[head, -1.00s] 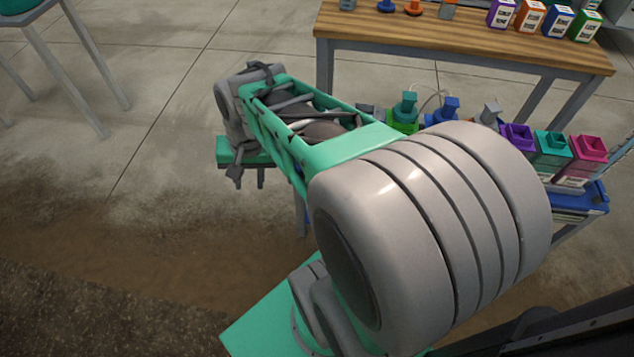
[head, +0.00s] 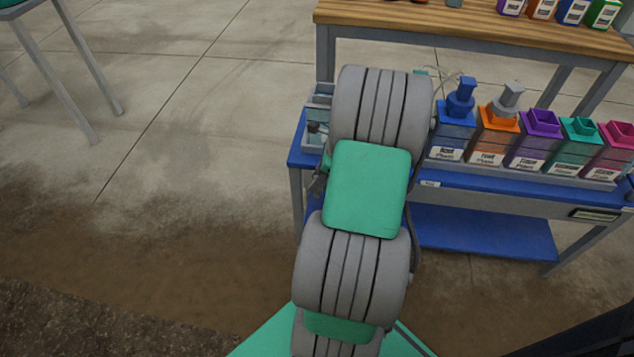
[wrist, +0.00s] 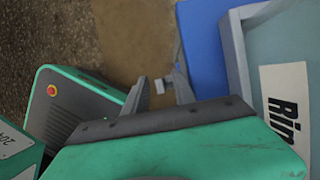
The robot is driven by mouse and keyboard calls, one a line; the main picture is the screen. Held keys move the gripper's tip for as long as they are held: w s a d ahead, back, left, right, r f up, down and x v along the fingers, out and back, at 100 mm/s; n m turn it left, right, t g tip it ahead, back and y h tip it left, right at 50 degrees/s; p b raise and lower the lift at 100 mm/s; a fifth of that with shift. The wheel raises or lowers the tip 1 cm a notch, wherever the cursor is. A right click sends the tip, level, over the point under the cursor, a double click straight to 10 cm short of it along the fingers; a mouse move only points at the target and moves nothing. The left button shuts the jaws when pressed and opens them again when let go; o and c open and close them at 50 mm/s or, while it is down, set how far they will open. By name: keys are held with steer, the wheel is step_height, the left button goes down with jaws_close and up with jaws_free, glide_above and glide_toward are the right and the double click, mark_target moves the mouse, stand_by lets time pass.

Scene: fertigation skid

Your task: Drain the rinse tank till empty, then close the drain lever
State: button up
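The rinse tank (wrist: 270,50) fills the right of the wrist view, with a pale wall, a grey rim and a cut-off label reading "Rin". In the head view, a clear grey container (head: 317,108), seemingly this tank, stands at the left end of the blue skid, mostly behind my arm. My gripper (wrist: 164,87) is beside the tank above the floor and the blue skid edge. My arm hides the gripper in the head view. I cannot make out the drain lever or the water level.
The blue skid (head: 480,190) carries several coloured stock tanks (head: 540,140) right of my arm, some with pump tops. A wooden bench (head: 470,28) with bottles stands behind. A grey-legged table (head: 60,70) is at upper left. The floor left of the skid is clear.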

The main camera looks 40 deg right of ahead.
steer(key=shift+c, duration=0.2)
jaws_close()
stand_by(1.3)
